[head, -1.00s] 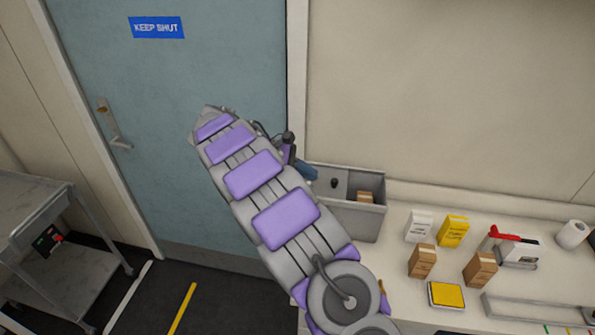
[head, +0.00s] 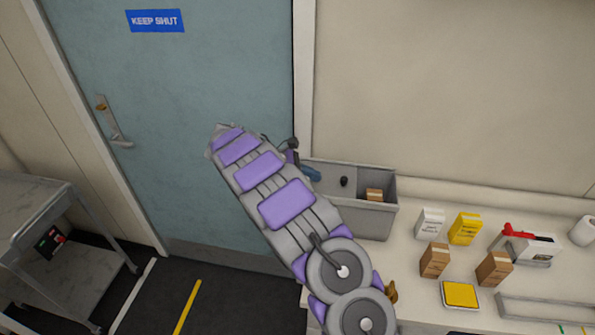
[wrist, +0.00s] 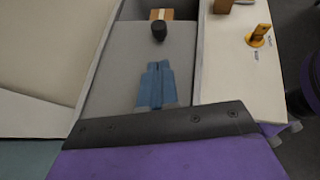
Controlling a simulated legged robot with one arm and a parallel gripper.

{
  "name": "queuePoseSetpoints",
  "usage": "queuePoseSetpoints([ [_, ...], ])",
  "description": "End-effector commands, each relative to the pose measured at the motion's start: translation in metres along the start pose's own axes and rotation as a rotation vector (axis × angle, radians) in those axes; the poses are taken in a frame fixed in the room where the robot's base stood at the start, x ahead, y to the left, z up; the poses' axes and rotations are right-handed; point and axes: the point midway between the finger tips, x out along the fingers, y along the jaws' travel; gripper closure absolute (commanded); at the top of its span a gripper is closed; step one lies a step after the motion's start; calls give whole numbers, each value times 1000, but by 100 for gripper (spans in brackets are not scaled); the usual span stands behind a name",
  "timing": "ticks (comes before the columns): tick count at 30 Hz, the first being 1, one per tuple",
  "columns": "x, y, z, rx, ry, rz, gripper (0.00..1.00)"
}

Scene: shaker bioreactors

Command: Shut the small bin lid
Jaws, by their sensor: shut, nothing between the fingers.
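The small bin (head: 362,219) is a grey open-topped box at the left end of the counter. Its flat grey lid (head: 328,177) covers the left part of the top and carries a black knob (head: 344,182). The right part is open, and a brown carton (head: 375,194) shows inside. In the wrist view the lid (wrist: 125,60) lies below my gripper (wrist: 158,66), whose blue fingers are together and empty. The knob (wrist: 158,32) is just ahead of the fingertips, and the carton (wrist: 161,14) is beyond it. I cannot tell whether the fingers touch the lid.
The counter (head: 415,283) holds a white box (head: 430,223), a yellow box (head: 465,229), brown cartons (head: 435,260), a yellow-topped pad (head: 460,295) and a red-handled device (head: 530,246). A blue-grey door (head: 220,75) stands behind my arm. A metal cart (head: 50,225) is at left.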

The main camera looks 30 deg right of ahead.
Motion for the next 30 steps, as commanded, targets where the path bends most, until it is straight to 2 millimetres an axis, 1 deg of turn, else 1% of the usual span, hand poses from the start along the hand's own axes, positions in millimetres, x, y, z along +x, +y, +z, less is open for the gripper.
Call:
queuePoseSetpoints([
  [1, 9, -1, -1, 0, -3, -2, 100],
  [4, 26, -1, -1, 1, -2, 2, 100],
  [9, 45, -1, 13, 4, -4, 3, 100],
  [12, 54, 0, 17, 3, -1, 5, 100],
  [18, 59, 1, 20, 2, 1, 5, 100],
  [26, 59, 0, 20, 1, 0, 5, 100],
  [30, 67, -2, 27, 1, -3, 1, 100],
])
